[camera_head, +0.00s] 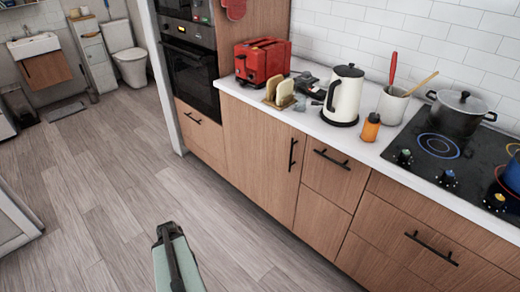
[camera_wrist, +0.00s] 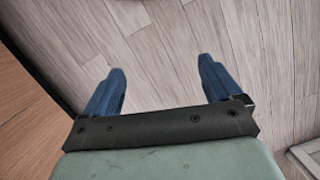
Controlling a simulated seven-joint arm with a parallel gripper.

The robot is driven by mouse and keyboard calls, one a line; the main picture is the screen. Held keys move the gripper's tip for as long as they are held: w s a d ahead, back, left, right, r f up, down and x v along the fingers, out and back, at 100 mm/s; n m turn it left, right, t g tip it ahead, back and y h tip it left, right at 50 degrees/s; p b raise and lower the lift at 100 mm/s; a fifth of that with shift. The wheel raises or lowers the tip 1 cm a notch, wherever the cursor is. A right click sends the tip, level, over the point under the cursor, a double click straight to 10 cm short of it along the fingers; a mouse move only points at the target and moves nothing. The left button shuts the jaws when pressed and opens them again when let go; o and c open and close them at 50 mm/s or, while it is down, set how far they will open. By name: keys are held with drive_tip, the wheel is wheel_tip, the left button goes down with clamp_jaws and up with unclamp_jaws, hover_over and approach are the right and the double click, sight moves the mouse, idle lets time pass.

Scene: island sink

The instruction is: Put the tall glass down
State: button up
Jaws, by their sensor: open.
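My gripper (camera_wrist: 162,68) is open in the wrist view. Its two blue fingers are wide apart, with only bare wooden floor showing between and beyond them. No tall glass is between the fingers. I cannot make out a tall glass for certain in either view. A small, pale, see-through shape (camera_head: 301,103) is on the counter beside the bread slices, too small to identify. In the head view, part of my arm shows low in the picture over the floor, away from the counter; the fingers are not visible there.
The white counter (camera_head: 272,98) holds a red toaster (camera_head: 262,62), a white kettle (camera_head: 345,95), an orange bottle (camera_head: 371,127) and a utensil crock (camera_head: 391,105). A pot (camera_head: 459,112) stands on the black hob (camera_head: 440,146). The wooden floor (camera_head: 100,190) at left is clear.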

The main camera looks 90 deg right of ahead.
drive_tip(key=s+d+r+m+t+h, duration=0.1)
drive_tip(key=s+d+r+m, duration=0.15)
drive_tip(key=s+d, duration=0.2)
drive_tip(key=s+d+r+m+t, duration=0.1)
drive_tip(key=s+d+r, duration=0.2)
drive_tip(key=d, duration=0.3)
drive_tip(key=n+g+h, duration=0.4)
drive_tip(key=n+h, duration=1.5)
drive_tip(key=n, duration=1.3)
approach(302, 87)
drive_tip(key=shift+s+d+f, duration=0.1)
drive_tip(key=shift+s+d, duration=0.25)
drive_tip(key=shift+d, duration=1.8)
drive_tip(key=shift+s+d+f, duration=0.1)
drive_tip(key=shift+s+d, duration=0.3)
drive_tip(key=shift+d, duration=1.75)
drive_tip(key=shift+s+d, duration=0.35)
drive_tip(key=shift+d, duration=1.85)
